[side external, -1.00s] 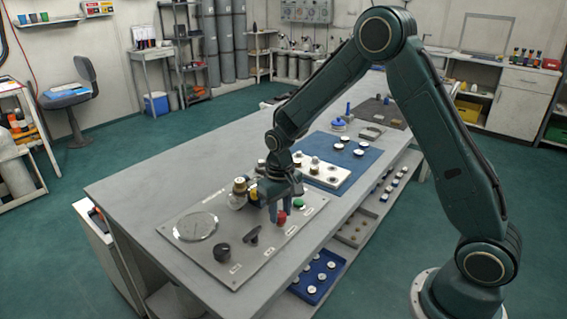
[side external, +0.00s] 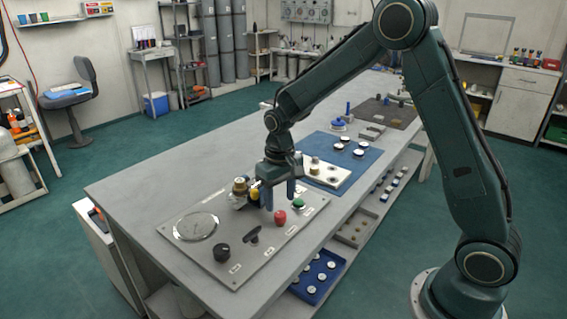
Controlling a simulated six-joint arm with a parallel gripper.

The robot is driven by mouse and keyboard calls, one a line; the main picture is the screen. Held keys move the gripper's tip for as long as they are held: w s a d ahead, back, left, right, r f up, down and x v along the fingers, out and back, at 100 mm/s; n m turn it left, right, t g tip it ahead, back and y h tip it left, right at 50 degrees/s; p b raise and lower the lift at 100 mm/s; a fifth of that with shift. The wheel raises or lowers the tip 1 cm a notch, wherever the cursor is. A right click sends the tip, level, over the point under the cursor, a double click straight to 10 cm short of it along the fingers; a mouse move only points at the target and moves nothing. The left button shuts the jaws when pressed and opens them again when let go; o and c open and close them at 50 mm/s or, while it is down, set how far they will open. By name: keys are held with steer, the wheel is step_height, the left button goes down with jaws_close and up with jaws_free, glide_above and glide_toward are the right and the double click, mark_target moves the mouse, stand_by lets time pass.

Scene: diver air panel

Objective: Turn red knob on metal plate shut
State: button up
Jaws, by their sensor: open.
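The red knob (side external: 280,217) stands on the grey metal plate (side external: 267,262) on the bench, near the plate's right side. It is fully in view, with the green knob (side external: 299,204) just behind and to its right. My gripper (side external: 280,200) points down above the plate, fingers apart and empty. It is just above and behind the red knob in the picture, clear of it as far as I can see. Which way the red knob is turned is too small to tell.
On the plate are a round gauge (side external: 195,226), a black knob (side external: 221,252), a black lever (side external: 252,235) and a brass fitting (side external: 240,186) close left of my gripper. A white block (side external: 330,174) and a blue mat (side external: 347,150) lie behind. The bench's left part is clear.

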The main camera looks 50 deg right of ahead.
mark_target(282, 215)
step_height(282, 215, up, 9)
steer(key=shift+r, duration=0.2)
steer(key=shift+s, duration=0.1)
stand_by(0.5)
steer(key=s+a+r+n+t, duration=0.1)
steer(key=s+a+r+t, duration=0.15)
steer(key=s+r, duration=0.8)
steer(key=s+f+n+t, duration=0.1)
steer(key=s+t, duration=0.2)
steer(key=s, duration=1.2)
steer(key=shift+f, duration=0.1)
